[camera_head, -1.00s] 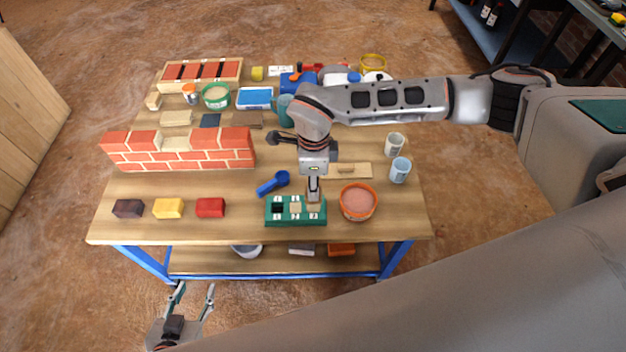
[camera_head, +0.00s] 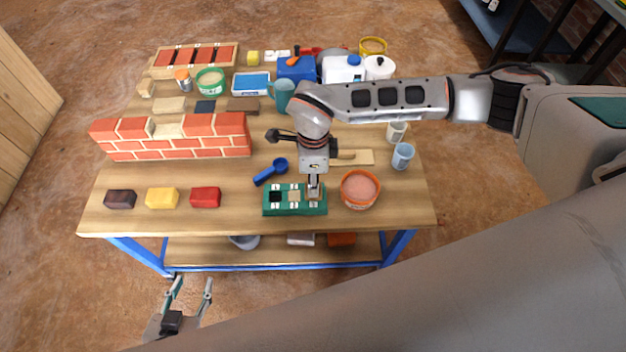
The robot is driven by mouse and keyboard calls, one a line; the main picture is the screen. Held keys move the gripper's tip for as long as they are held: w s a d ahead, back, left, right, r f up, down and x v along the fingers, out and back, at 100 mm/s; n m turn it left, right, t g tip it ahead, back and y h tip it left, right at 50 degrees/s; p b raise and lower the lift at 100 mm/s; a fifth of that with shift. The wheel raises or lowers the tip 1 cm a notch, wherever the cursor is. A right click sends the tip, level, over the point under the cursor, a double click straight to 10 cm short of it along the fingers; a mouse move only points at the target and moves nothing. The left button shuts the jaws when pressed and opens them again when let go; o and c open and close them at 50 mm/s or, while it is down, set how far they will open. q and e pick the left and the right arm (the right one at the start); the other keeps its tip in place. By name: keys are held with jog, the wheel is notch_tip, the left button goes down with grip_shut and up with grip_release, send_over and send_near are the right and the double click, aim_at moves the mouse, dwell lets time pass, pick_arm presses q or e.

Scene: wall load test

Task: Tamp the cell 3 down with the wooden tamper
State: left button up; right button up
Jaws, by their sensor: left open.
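A green block (camera_head: 295,208) with a row of cells lies near the table's front edge. Its left cell (camera_head: 276,197) looks dark, its middle cell (camera_head: 294,196) tan. The right-hand cell, apparently cell 3, is mostly hidden under my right gripper (camera_head: 314,186). This gripper points straight down with its fingers close together, seemingly on the slim wooden tamper, whose lower end is at that cell. The tamper is small and mostly hidden; I cannot tell if it touches the fill. My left gripper (camera_head: 194,282) is open and empty in front of the table, below its edge.
An orange bowl (camera_head: 360,189) of pinkish material stands just right of the block. A blue scoop (camera_head: 271,171) lies behind it. A brick wall (camera_head: 170,138) and red, yellow and dark blocks are left. Cups (camera_head: 402,156) stand at right.

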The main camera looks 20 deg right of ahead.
pick_arm(q)
jog(key=shift+s+f, duration=0.1)
jog(key=shift+f, duration=0.25)
pick_arm(e)
jog(key=shift+f, duration=0.35)
pick_arm(q)
jog(key=shift+r, duration=0.25)
pick_arm(e)
jog(key=shift+s+f, duration=0.1)
jog(key=shift+f, duration=0.2)
dwell(1.8)
pick_arm(q)
jog(key=shift+r, duration=0.1)
pick_arm(e)
jog(key=shift+r, duration=0.1)
jog(key=shift+r+p, duration=1.5)
jog(key=shift+r, duration=0.55)
jog(key=shift+r+p, duration=1.15)
jog(key=shift+r, duration=0.4)
pick_arm(q)
notch_tip(320, 180, up, 7)
jog(key=w, duration=0.2)
jog(key=shift+t, duration=0.3)
pick_arm(e)
jog(key=shift+f, duration=0.1)
